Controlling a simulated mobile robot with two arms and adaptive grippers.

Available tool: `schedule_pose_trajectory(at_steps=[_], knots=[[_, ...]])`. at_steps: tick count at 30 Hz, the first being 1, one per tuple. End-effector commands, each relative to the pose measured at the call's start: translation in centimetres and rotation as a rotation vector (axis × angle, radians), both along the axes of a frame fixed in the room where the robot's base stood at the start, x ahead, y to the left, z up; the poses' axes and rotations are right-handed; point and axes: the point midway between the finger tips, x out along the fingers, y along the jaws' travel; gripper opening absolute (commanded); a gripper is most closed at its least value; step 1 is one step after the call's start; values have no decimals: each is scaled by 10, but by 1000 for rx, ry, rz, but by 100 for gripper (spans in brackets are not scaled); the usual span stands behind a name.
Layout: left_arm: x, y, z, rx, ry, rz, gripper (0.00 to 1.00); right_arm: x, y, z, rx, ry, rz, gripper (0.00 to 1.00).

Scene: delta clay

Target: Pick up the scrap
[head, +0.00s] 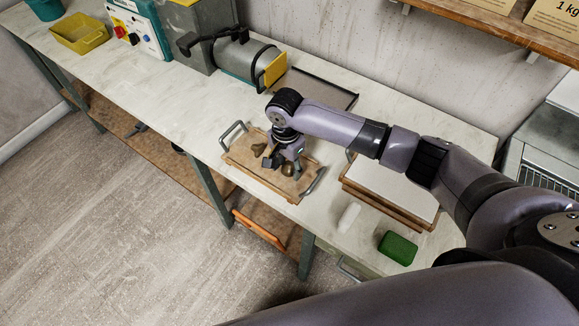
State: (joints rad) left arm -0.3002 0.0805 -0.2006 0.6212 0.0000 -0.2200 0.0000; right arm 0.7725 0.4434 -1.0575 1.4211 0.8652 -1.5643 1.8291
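A wooden tray (240,163) with metal handles sits at the front of the long pale worktop. Small brown lumps that look like clay scrap lie on it. One lump (258,150) is left of my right gripper, and a darker lump (287,169) is under and between its fingers. My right gripper (283,167) points down over the tray with its fingers spread apart. I cannot tell whether the fingers touch the lump, and the hand hides part of the tray. My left gripper is out of view.
A framed white board (395,192) lies right of the tray. A white bar (348,217) and a green block (397,248) are near the front edge. A dark flat tray (315,88) and a grey cylindrical machine (243,58) stand behind. A yellow bin (80,35) is far left.

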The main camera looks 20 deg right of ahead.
Motion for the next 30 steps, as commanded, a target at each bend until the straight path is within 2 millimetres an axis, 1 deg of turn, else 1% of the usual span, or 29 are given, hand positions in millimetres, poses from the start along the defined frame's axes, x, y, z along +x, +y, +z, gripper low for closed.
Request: schedule_pose_trajectory(at_steps=[1,2,17,26,30], knots=[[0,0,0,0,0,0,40,0,0,0,1,-1,0,40],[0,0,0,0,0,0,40,0,0,0,1,-1,0,38],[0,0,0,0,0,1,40,0,0,1,1,-1,0,5],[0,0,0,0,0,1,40,0,0,3,1,-1,0,5],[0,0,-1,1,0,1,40,1,1,13,3,-3,0,5]])
